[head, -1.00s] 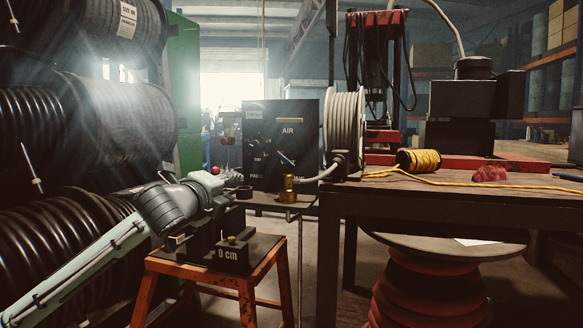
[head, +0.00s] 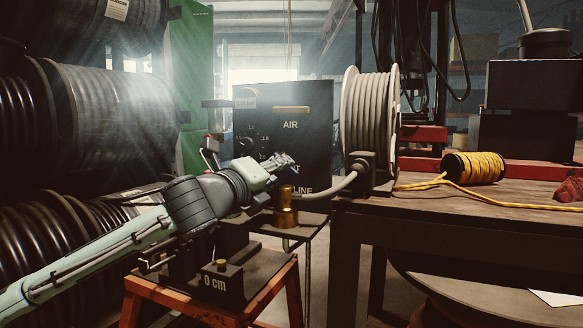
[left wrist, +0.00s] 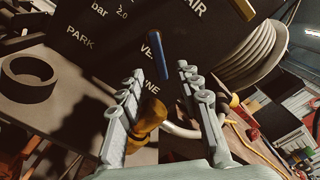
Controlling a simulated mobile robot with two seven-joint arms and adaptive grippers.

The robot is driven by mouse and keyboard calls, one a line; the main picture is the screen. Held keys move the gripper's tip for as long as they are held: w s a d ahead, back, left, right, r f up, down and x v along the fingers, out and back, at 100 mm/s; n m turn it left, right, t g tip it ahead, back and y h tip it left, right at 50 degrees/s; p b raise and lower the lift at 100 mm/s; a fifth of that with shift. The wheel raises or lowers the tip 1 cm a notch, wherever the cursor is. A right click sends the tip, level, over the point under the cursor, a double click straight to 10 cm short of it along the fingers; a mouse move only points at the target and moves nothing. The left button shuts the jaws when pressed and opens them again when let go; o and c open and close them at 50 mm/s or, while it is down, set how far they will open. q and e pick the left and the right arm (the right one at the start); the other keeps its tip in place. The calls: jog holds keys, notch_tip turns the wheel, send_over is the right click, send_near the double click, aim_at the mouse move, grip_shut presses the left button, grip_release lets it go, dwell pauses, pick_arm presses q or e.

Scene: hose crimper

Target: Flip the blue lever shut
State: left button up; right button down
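The blue lever (left wrist: 158,54) stands out from the dark panel (left wrist: 107,28) in the left wrist view, beside the lettering "VE…". In the head view it is mostly hidden behind my left gripper (head: 280,163). My left gripper (left wrist: 163,75) is open, its two fingers spread apart. The lever shows beyond the gap between the fingertips, and I cannot tell whether either finger touches it. A brass fitting (head: 286,212) stands just below the gripper; in the left wrist view the fitting (left wrist: 146,122) appears between the fingers. My right gripper is not in view.
A hose reel (head: 366,125) stands right of the panel, its pale hose (head: 335,187) running to the brass fitting. An orange stool (head: 270,300) bears a black "0 cm" block (head: 219,283). Yellow rope (head: 475,167) lies on the wooden table. Large hose drums fill the left.

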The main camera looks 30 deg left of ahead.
aim_at(289, 173)
pick_arm(q)
jog(key=w, duration=0.5)
jog(key=shift+w+a, duration=0.15)
jog(key=shift+w, duration=0.2)
grip_shut()
